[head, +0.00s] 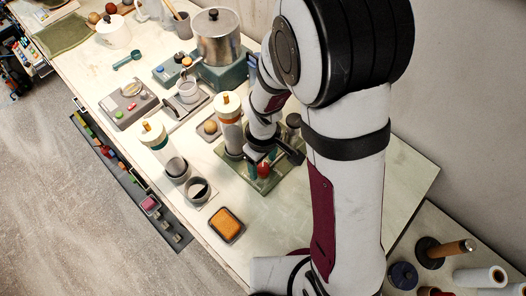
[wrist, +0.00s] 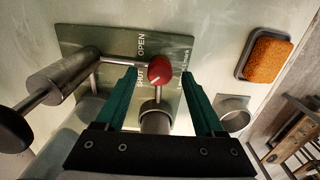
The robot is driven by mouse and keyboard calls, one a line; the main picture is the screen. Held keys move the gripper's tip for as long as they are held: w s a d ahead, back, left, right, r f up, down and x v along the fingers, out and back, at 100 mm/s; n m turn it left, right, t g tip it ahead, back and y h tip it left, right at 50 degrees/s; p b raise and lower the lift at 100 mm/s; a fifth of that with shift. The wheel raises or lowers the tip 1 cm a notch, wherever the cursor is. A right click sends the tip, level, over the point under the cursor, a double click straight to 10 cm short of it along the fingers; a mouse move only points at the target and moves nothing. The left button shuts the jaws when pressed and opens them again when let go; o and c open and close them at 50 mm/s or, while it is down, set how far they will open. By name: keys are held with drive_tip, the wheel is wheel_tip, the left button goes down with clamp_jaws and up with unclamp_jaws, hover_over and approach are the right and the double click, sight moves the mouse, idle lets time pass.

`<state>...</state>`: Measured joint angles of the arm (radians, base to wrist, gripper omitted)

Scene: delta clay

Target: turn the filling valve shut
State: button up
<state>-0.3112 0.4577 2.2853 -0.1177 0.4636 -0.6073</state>
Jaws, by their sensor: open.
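The filling valve's red knob (wrist: 160,70) is on a metal rod above a green plate (wrist: 80,38) lettered OPEN and SHUT. In the wrist view it appears beside the lettering, a little nearer SHUT. My gripper (wrist: 159,75) is open, its two green fingers on either side of the knob with gaps showing. In the head view the red knob (head: 263,170) shows low between the fingers of my gripper (head: 264,165). A metal cylinder (wrist: 62,82) stands left of the knob. My arm hides part of the plate in the head view.
An orange sponge in a dark tray (head: 227,226) lies in front. A cup on a square base (head: 197,191) and a tall orange-banded container (head: 229,120) stand left of my gripper. A steel pot (head: 217,38) stands behind. Bare table shows at the front right.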

sight(264, 168)
wheel_tip(264, 168, up, 15)
drive_tip(key=s+d+r+m+y, duration=0.1)
drive_tip(key=s+d+m, duration=0.1)
drive_tip(key=s+m, duration=0.5)
drive_tip(key=s+d+r+m, duration=0.1)
drive_tip(key=s+d+m, duration=0.2)
drive_tip(key=s+m, duration=0.4)
drive_tip(key=shift+s+d+r+m+y, duration=0.2)
drive_tip(key=shift+s+d+m+y, duration=0.15)
drive_tip(key=shift+s, duration=0.25)
